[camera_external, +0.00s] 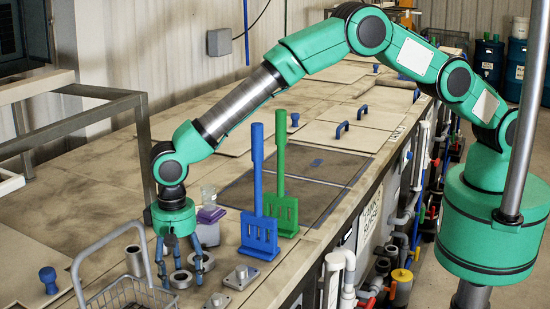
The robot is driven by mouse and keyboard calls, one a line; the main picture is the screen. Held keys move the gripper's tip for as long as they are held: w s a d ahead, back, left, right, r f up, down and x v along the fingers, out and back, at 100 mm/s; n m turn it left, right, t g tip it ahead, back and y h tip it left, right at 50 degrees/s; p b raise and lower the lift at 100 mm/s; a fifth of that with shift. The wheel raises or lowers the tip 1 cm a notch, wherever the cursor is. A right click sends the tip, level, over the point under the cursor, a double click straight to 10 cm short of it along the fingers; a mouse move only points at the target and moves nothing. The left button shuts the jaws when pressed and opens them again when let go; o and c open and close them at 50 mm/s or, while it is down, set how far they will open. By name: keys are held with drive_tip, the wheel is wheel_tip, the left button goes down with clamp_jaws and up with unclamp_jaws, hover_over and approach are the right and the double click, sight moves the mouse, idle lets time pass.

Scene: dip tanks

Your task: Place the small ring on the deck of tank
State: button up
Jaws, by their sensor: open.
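My gripper (179,272) points down at the near end of the tank deck (80,180), with its blue fingers spread. A grey metal ring (181,280) lies on the deck between or just below the fingertips. A second grey ring (207,262) lies just right and behind, partly hidden by a finger. I cannot tell for sure which of the two is the small ring. Nothing is clearly held, and contact between fingers and rings cannot be made out.
A wire basket (125,292) with a raised handle stands close in front. A short metal tube (134,261), metal blocks (241,277), a purple-lidded container (210,214), and upright blue (259,235) and green (284,213) paddles stand nearby.

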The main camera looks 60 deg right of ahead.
drive_tip(key=shift+r, duration=0.15)
wheel_tip(320, 180, up, 12)
drive_tip(key=b, duration=0.1)
idle(0.6)
idle(0.5)
